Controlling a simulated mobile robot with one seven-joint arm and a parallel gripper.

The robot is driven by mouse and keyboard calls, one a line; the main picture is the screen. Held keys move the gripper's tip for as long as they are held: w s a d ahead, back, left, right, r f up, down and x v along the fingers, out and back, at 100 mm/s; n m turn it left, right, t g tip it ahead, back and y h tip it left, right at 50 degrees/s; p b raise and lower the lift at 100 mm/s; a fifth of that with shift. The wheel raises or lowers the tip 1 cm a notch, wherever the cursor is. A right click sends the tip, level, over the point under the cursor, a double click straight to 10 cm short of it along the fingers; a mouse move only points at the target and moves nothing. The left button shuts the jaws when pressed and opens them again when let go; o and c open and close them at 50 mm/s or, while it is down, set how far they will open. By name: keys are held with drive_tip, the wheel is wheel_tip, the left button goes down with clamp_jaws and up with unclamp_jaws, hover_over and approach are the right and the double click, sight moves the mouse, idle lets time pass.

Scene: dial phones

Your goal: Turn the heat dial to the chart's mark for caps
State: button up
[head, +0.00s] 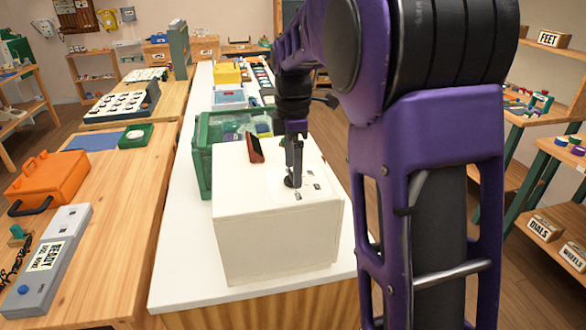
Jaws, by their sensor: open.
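A white box (275,242) stands on the white counter, with a dark dial (290,182) on its top face. Small dark marks (311,186) lie on a pale panel around the dial. My gripper (294,178) points down at the dial, with its fingertips at or just above it. It is open. The fingers cover part of the dial, so its pointer cannot be read, and I cannot tell whether they touch it. No chart for caps can be made out in this view.
A small red-faced upright piece (255,149) stands at the box's back edge. A green crate (203,150) is close behind left. The white counter (178,255) is bare left of the box. An orange case (48,180) and a grey "READY" unit (50,262) lie on the left wooden table.

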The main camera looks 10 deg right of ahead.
drive_tip(key=shift+f, duration=0.2)
clamp_jaws()
idle(0.4)
